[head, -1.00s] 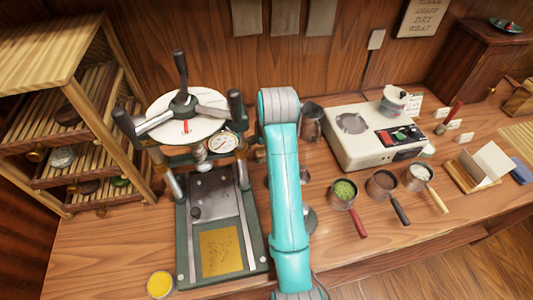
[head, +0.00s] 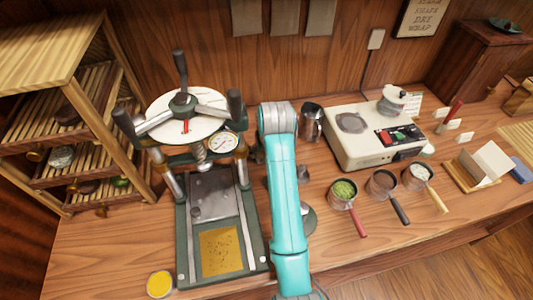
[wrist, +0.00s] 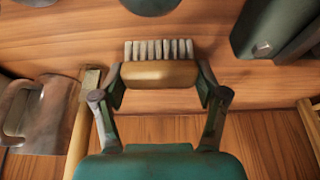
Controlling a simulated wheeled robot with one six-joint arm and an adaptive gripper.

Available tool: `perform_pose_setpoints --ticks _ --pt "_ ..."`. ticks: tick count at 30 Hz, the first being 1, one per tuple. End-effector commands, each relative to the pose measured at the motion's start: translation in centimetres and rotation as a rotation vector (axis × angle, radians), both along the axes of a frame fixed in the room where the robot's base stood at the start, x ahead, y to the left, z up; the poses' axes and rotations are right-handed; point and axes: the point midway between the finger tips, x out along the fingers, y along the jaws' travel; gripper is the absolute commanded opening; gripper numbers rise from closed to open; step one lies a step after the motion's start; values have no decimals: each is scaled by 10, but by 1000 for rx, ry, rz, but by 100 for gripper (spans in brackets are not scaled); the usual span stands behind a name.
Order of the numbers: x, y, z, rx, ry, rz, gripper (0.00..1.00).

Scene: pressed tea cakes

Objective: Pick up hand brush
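In the wrist view the hand brush (wrist: 159,74) has a tan wooden body and a row of pale bristles along its far side. My gripper (wrist: 160,84) has one finger at each end of the brush body. Both fingertips appear to press against it, with no clear gap. I cannot tell whether the brush rests on the wooden surface or is off it. In the head view my teal arm hides the brush and my gripper.
A tea press (head: 211,207) stands left of my arm. A metal jug (head: 311,122), a white scale (head: 366,140) and several handled pans, one with green leaves (head: 344,189), stand to its right. A shelf rack (head: 75,125) is at far left. A metal vessel (wrist: 40,115) shows left in the wrist view.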

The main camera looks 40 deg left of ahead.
Motion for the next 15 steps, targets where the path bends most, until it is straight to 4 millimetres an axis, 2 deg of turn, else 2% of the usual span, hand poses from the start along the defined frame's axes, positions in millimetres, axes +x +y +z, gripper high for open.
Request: perform_pose_setpoints --ticks 8,11,15 --pt "0 0 1 -1 1 0 38" --pt "0 0 10 0 0 0 38" --pt "1 1 34 3 -3 0 38"
